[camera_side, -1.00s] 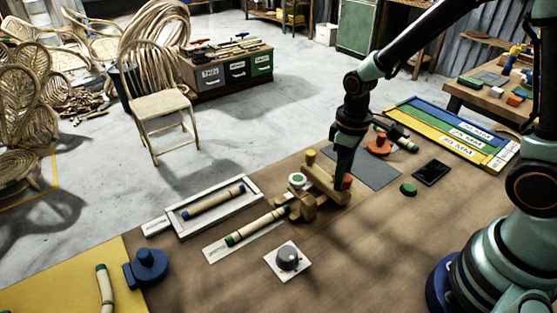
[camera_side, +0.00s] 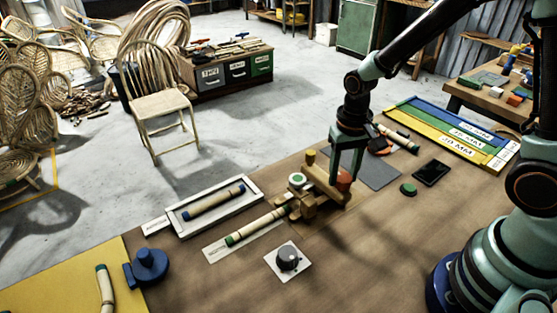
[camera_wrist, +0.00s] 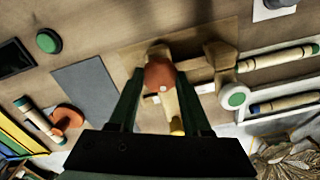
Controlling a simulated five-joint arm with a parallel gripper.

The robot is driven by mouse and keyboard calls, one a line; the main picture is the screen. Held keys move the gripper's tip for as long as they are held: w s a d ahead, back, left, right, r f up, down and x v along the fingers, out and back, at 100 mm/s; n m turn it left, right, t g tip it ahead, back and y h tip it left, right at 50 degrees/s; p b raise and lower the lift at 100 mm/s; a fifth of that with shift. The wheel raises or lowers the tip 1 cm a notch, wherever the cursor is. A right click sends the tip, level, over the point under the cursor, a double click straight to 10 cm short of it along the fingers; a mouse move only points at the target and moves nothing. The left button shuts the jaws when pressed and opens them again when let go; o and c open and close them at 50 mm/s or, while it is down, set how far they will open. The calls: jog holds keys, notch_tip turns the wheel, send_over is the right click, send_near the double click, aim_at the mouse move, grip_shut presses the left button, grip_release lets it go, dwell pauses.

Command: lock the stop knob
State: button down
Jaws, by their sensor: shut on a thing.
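The stop knob, a round orange-red knob (camera_side: 344,179), sits at the right end of the wooden bending jig (camera_side: 318,188). My gripper (camera_side: 347,172) points down over it. In the wrist view the knob (camera_wrist: 160,76) lies between the two dark fingers of my gripper (camera_wrist: 160,84), which are closed on its sides. A small pale mark shows on the knob's near edge. A rattan pole (camera_side: 255,226) with a green end runs into the left side of the jig. A white roller with a green top (camera_side: 297,180) stands on the jig.
A tray (camera_side: 254,186) with a blue-ended pole lies behind the jig. A grey dial on a white plate (camera_side: 287,259) is in front. A green button (camera_side: 408,189), a dark tablet (camera_side: 431,172) and a grey mat (camera_side: 379,174) are to the right. A blue fixture (camera_side: 149,266) stands left.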

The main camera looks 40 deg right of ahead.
aim_at(343, 177)
jog(key=shift+m, duration=0.3)
jog(key=shift+c, duration=1.7)
grip_release()
notch_tip(343, 177, up, 12)
jog(key=shift+r, duration=0.1)
jog(key=s+d+r+n+t, duration=0.2)
jog(key=s+r+n+t, duration=0.2)
jog(key=s+r+t, duration=0.1)
jog(key=shift+s+r+n+t, duration=0.15)
jog(key=shift+r+n+t, duration=0.2)
jog(key=shift+r, duration=0.2)
